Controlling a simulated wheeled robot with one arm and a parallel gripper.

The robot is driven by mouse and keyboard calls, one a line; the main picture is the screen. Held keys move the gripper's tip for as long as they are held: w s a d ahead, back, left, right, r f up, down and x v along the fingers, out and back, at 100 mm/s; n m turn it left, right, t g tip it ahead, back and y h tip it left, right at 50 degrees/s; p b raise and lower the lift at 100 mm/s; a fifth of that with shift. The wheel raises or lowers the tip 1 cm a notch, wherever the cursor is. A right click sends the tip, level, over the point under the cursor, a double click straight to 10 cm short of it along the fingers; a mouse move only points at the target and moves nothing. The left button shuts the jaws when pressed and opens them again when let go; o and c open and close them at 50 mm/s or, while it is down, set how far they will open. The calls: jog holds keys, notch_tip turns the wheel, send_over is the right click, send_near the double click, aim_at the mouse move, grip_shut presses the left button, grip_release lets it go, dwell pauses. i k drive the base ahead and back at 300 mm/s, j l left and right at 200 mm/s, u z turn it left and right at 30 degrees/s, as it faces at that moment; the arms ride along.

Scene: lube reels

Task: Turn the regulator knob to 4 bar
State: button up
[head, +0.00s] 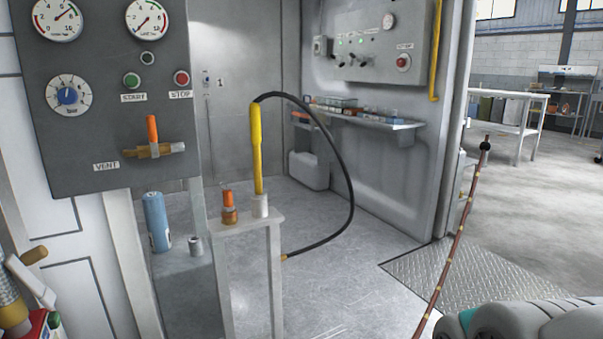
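The regulator knob (68,96) is a small blue knob at the middle of a round white dial (56,106) with printed numbers. It sits on the left side of a grey control panel (108,72) in the head view. The numbers are too small to read surely, so I cannot tell the knob's setting. My gripper is not in view; a grey-white part of my arm shows at the bottom right, far from the knob.
Beside the dial are a green START button (132,81) and a red STOP button (181,78). Below is an orange-handled VENT valve (153,136). A yellow-handled tool (256,150) with a black hose stands on a post. The floor at centre is clear.

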aim_at(67, 96)
jog(key=u, duration=1.55)
jog(key=k+l+u, duration=0.1)
jog(key=k, duration=0.2)
